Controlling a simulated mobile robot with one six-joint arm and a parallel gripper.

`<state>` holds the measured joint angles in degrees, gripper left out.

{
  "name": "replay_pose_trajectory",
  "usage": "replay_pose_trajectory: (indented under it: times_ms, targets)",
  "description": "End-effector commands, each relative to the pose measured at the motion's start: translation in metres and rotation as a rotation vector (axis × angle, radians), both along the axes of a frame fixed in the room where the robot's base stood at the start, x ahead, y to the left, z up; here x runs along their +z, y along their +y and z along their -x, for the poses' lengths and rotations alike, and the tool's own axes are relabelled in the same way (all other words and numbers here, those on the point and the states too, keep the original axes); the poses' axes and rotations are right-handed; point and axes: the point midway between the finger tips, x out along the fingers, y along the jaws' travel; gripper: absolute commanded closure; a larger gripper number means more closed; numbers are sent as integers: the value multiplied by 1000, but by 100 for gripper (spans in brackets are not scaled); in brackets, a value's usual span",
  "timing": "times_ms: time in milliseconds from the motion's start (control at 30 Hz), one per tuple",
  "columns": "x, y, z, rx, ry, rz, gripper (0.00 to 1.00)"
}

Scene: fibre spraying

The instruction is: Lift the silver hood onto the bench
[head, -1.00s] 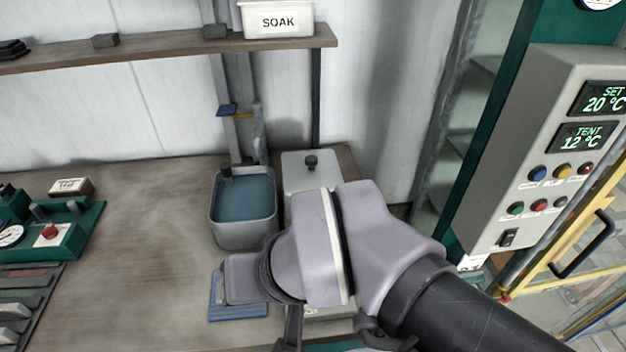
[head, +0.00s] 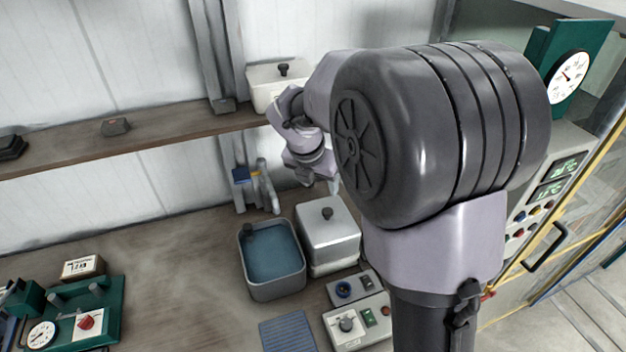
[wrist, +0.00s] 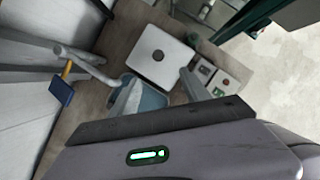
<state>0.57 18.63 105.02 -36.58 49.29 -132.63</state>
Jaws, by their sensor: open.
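The silver hood (head: 328,233) is a box-shaped cover with a black knob on top. It stands upright on a pale base on the bench (head: 190,290), right of the blue-water basin (head: 272,258). In the wrist view the hood (wrist: 160,57) shows from above, its dark knob near the middle of its top. My gripper (head: 322,184) is open and empty above the hood, apart from its knob. Its fingers (wrist: 160,92) also show in the wrist view, below the hood in the picture. My arm hides part of the shelf and the area to the right.
A shelf (head: 120,138) runs along the wall, with a white lidded container (head: 262,90) close to my wrist. Control boxes (head: 357,322) and a blue mat (head: 288,332) lie in front. The bench left of the basin is largely clear.

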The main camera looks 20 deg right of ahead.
Motion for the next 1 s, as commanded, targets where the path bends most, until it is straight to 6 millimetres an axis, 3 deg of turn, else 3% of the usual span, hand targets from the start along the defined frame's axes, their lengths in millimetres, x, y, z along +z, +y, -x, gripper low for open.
replay_pose_trajectory:
  times_ms: [200, 333, 567, 800, 1000]
  targets:
    - [-66, -17, -15, 2, 7, 1, 45]
    - [-96, -26, -25, 1, 5, -1, 45]
    - [-116, -32, -33, 1, 3, -1, 45]
    - [-157, -41, -49, 0, 3, -1, 45]
    - [-157, -41, -50, 0, 1, -1, 45]
